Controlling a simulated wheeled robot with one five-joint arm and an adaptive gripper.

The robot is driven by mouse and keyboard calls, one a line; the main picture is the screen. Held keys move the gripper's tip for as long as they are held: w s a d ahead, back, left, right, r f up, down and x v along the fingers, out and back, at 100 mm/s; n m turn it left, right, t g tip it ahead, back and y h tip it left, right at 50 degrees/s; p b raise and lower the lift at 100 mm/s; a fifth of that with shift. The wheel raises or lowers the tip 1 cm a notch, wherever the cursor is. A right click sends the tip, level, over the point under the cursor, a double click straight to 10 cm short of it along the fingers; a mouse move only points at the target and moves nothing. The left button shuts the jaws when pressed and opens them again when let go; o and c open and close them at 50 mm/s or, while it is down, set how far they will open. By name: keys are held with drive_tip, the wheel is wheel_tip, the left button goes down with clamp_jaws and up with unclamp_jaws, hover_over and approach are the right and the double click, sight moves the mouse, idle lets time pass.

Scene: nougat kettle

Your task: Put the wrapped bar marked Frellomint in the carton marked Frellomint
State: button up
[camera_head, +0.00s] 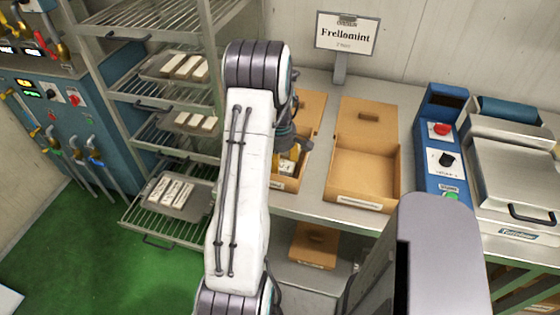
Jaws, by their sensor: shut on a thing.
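My gripper (278,161) is mostly hidden behind my white arm, at the left carton. It is shut on a pale wrapped bar (287,167) with dark print, which is small and partly covered; I cannot read its name. The bar shows over the front part of the left open cardboard carton (310,112); I cannot tell if it touches the bottom. A sign reading Frellomint (345,34) stands on a post behind the two cartons. The right open carton (363,165) looks empty, and its front label is too small to read.
A wire rack (140,215) at the left holds trays of pale bars (172,190) on several levels. A blue control box (440,150) and a steel machine (515,180) stand right of the cartons. Another carton (314,246) sits on the lower shelf. Green floor is clear at lower left.

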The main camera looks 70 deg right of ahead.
drive_tip(key=shift+f+b, duration=0.35)
drive_tip(key=shift+b, duration=0.05)
idle(0.6)
drive_tip(key=o, duration=1.6)
drive_tip(key=shift+c, duration=0.2)
drive_tip(key=shift+r+p, duration=2.7)
drive_tip(key=shift+r, duration=1.35)
